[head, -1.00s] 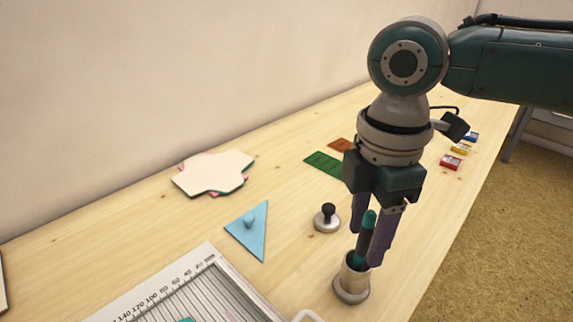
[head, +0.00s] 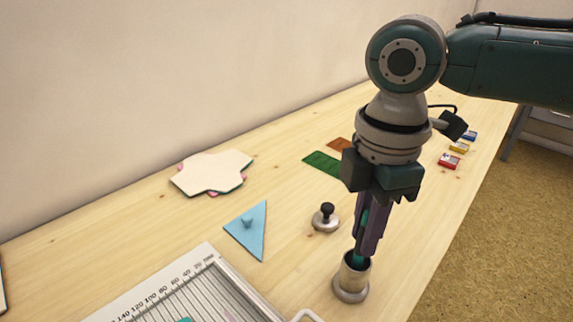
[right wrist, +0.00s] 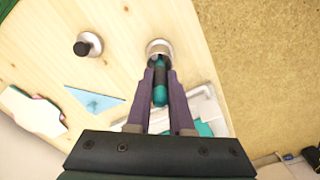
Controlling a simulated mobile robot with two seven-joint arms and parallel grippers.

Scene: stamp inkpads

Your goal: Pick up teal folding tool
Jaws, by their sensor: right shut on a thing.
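The teal folding tool (head: 358,257) stands upright in a small metal cup (head: 351,281) near the table's front edge. My right gripper (head: 366,250) points down over the cup and is shut on the tool, its purple fingers on either side of it. In the right wrist view the tool (right wrist: 160,92), teal with a dark band, lies between the fingers (right wrist: 159,68), with its far end at the cup (right wrist: 158,48). The tool's lower end is hidden inside the cup. My left gripper is not in view.
A black-knobbed metal weight (head: 326,218) stands left of the cup. A blue triangle (head: 250,238) and a ruled trimmer board (head: 203,285) lie further left. Green card (head: 323,164) and small coloured inkpads (head: 450,160) lie farther back. The table's right edge is close to the cup.

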